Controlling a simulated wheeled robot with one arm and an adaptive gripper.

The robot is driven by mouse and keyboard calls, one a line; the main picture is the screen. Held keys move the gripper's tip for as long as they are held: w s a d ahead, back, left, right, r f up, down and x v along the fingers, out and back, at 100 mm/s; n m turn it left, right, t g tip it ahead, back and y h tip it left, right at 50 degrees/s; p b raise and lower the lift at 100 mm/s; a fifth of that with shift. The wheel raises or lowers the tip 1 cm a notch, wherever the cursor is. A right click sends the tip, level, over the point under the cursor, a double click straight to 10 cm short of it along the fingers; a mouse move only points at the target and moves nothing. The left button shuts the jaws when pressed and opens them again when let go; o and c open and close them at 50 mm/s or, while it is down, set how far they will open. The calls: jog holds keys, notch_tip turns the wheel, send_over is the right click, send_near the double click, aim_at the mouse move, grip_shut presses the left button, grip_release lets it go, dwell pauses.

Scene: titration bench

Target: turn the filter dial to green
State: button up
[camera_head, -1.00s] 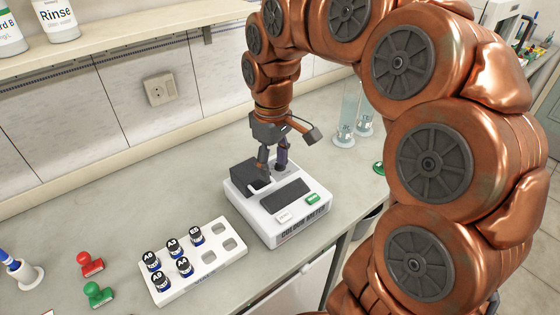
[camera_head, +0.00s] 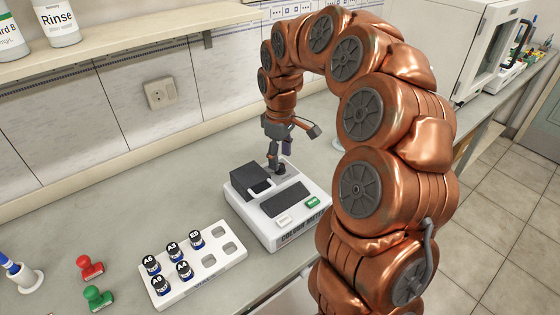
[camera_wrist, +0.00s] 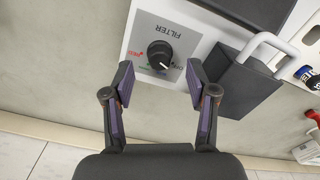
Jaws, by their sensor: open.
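The filter dial (camera_wrist: 160,54) is a round black knob on the grey panel of the white colour meter (camera_head: 277,236). In the wrist view it has a white pointer mark at its lower right. Small coloured labels curve around its lower side, with red at left; the green label is hard to read. My gripper (camera_wrist: 160,82) is open, its two fingertips on either side just short of the dial, with nothing between them. In the head view my gripper (camera_head: 279,160) is over the meter's far right part, largely covering the dial.
A dark box-shaped holder (camera_head: 251,181) rises on the meter beside my gripper; in the wrist view a light handle-like bar (camera_wrist: 268,44) is near it. A white rack (camera_head: 200,268) of vials, a red stamp (camera_head: 90,266) and a green stamp (camera_head: 98,296) are at left.

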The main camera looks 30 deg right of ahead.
aim_at(280, 165)
jog(key=shift+f, duration=1.5)
grip_shut()
